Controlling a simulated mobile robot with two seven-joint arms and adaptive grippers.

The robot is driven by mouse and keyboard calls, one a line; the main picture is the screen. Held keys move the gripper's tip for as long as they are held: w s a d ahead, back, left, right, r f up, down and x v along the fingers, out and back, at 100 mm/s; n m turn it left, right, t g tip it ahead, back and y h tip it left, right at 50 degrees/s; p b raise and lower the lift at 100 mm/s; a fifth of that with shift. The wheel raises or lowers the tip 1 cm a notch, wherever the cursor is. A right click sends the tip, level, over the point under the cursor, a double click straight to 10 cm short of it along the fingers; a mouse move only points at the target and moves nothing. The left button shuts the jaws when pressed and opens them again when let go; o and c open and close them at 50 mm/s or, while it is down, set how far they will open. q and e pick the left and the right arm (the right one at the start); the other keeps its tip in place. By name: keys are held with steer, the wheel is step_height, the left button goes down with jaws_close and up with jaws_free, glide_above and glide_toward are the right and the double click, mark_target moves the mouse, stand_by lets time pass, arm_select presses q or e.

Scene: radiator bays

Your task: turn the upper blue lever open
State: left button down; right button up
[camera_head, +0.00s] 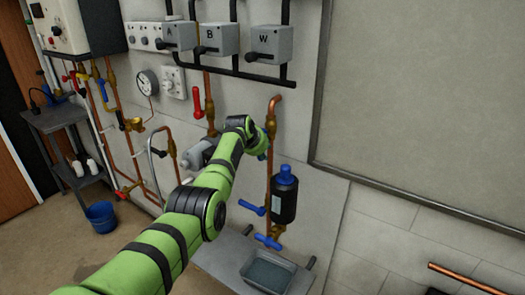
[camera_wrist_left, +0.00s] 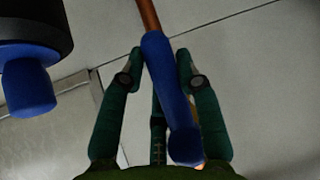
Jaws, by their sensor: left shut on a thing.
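The upper blue lever (camera_wrist_left: 172,95) runs lengthwise between the two green fingers of my left gripper (camera_wrist_left: 160,60) in the left wrist view. The fingers are shut on it, one on each side, and a copper pipe shows beyond its far end. In the head view my left gripper (camera_head: 262,142) is at the copper pipe above the black filter, and only a small bit of blue shows there. The arm and gripper hide most of the lever and its valve in that view. My right gripper is not in view.
A black filter with a blue cap (camera_head: 285,182) hangs just below the gripper. Lower blue levers (camera_head: 252,208) and (camera_head: 268,242) sit beneath. A grey tray (camera_head: 268,272) stands under them. Red levers (camera_head: 197,102) are on pipes to the left. Grey boxes (camera_head: 268,44) hang above.

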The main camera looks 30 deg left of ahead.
arm_select(q)
steer(key=c, duration=0.8)
jaws_free()
steer(key=shift+c, duration=0.2)
steer(key=v, duration=1.2)
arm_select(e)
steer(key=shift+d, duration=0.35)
arm_select(q)
steer(key=shift+w, duration=0.1)
